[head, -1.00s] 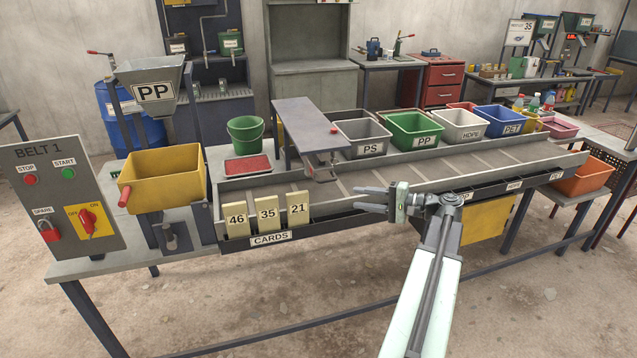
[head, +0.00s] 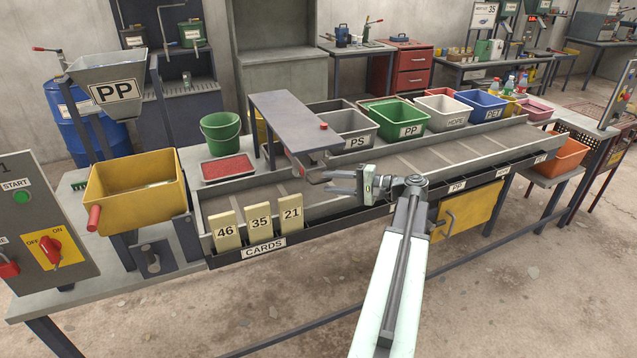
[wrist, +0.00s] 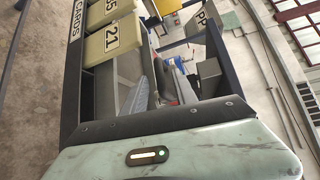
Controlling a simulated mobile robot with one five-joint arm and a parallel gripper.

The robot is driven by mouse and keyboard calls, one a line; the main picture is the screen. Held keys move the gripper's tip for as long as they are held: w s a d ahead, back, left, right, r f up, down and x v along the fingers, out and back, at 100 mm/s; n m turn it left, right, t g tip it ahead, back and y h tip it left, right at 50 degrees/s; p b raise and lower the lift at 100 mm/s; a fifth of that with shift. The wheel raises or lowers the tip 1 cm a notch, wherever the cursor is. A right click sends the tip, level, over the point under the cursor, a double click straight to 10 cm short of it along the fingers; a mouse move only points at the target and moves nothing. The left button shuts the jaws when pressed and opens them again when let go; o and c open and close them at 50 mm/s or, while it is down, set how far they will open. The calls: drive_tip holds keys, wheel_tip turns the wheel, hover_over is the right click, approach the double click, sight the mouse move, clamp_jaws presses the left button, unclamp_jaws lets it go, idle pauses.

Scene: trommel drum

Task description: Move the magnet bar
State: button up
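A grey raised plate (head: 290,118) with a red knob (head: 323,126) stands across the belt, left of centre in the head view. A small dark part with a reddish end (head: 302,172) shows below its front edge; it may belong to the magnet bar, but I cannot tell for sure. My gripper (head: 331,182) is beside this dark part, to its right and above the belt's front side. Its fingers are apart, and I see nothing held between them. In the wrist view the fingers (wrist: 160,85) also show a gap.
A yellow box (head: 130,208) and green bucket (head: 221,146) stand left.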

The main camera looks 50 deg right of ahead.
sight(322, 182)
drive_tip(key=x, duration=0.3)
drive_tip(key=shift+w+a, duration=0.15)
drive_tip(key=shift+w, duration=0.1)
clamp_jaws()
drive_tip(key=shift+s+a+f, duration=0.1)
drive_tip(key=shift+f, duration=0.05)
idle(1.1)
